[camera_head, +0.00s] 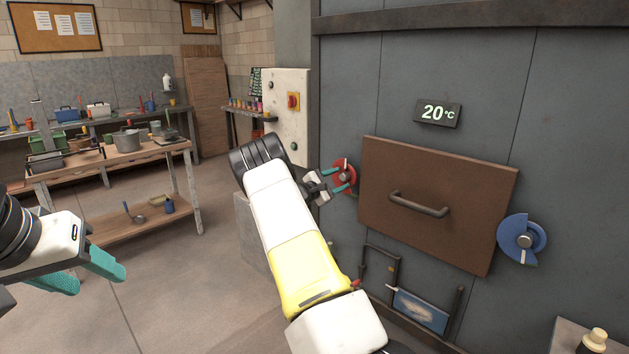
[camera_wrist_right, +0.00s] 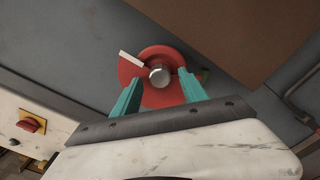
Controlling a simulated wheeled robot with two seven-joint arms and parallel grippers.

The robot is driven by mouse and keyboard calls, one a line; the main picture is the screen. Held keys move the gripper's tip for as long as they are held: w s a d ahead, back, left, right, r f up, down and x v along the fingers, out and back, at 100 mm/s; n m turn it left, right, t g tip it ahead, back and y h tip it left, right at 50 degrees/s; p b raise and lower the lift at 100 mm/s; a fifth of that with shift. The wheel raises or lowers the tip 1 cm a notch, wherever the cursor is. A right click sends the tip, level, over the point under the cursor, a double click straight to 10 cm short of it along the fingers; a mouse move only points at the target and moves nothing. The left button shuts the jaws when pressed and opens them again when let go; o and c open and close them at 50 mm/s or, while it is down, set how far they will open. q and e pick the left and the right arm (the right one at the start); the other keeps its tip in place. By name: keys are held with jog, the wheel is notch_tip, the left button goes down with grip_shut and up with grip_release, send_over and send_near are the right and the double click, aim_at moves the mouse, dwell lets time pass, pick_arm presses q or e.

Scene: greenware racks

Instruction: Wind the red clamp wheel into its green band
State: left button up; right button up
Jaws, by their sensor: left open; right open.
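The red clamp wheel (camera_head: 350,170) is on the grey kiln wall, left of the brown door. In the right wrist view the wheel (camera_wrist_right: 160,54) shows a round metal hub (camera_wrist_right: 159,75) and a white bar (camera_wrist_right: 132,60) at its upper left. My left gripper (camera_head: 92,274) is open and empty, far left of the wheel.
The brown door (camera_head: 440,180) has a bar handle (camera_head: 418,205); a blue wheel (camera_head: 522,240) sits at its right. A display (camera_head: 438,113) above reads 20°C. A switch panel (camera_head: 288,120) stands left of the wheel. A wooden bench (camera_head: 90,160) stands far left; floor before it is clear.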

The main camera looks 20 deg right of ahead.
grip_shut()
jog(key=shift+m, duration=0.5)
jog(key=m, duration=0.7)
jog(key=shift+m, duration=0.3)
jog(key=m, duration=0.4)
jog(key=shift+m, duration=2.1)
